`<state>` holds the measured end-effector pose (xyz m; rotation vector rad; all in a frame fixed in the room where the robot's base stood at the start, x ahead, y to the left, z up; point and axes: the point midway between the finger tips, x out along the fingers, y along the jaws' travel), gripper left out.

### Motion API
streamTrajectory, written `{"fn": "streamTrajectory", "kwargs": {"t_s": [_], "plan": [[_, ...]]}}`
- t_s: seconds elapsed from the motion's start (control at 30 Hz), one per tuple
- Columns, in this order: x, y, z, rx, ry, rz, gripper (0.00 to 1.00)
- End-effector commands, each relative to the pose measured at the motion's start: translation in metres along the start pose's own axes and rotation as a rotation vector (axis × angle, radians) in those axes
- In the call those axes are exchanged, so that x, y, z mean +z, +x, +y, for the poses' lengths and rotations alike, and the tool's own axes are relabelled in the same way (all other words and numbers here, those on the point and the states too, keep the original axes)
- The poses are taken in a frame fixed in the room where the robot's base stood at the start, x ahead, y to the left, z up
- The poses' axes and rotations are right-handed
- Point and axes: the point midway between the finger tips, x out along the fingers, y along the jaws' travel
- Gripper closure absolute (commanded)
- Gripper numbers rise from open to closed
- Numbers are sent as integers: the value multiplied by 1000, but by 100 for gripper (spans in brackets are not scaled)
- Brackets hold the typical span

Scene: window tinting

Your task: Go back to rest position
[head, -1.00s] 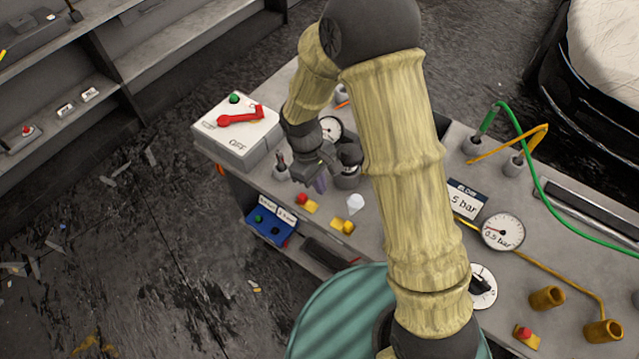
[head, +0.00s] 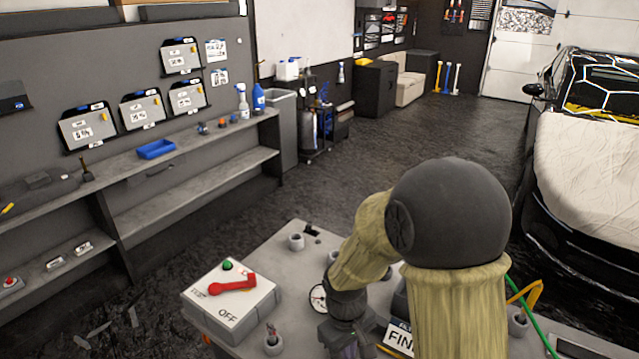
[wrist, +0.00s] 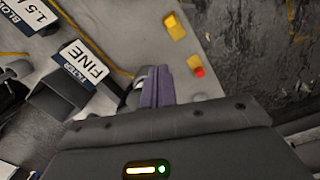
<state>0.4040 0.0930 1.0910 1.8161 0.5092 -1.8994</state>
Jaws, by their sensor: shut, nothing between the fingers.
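My gripper (wrist: 158,88) shows in the wrist view as two purple-grey fingers side by side, closed together with nothing between them. It is above the grey bench top (wrist: 135,20). The switch box (head: 232,300) has a red lever, a green button and the word OFF.
A FINE filter label (wrist: 82,62) and yellow blocks (wrist: 175,25) lie near my gripper in the wrist view. A shelf (head: 200,145) runs along the left wall. A covered car (head: 590,160) stands at the right. The floor (head: 400,140) between them is open.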

Motion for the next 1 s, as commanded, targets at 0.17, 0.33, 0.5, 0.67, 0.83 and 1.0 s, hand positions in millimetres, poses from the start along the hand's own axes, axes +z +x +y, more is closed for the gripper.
{"fn": "streamTrajectory", "kwargs": {"t_s": [0.17, 0.33, 0.5, 0.67, 0.83, 1.0], "plan": [[36, -26, 23, 0, 213, 95, 100], [71, -46, 40, 2, 417, 185, 100], [97, -56, 48, 4, 567, 252, 100], [104, -58, 49, 4, 607, 269, 100], [103, -58, 49, 4, 604, 268, 100], [103, -58, 49, 4, 603, 268, 100]]}}
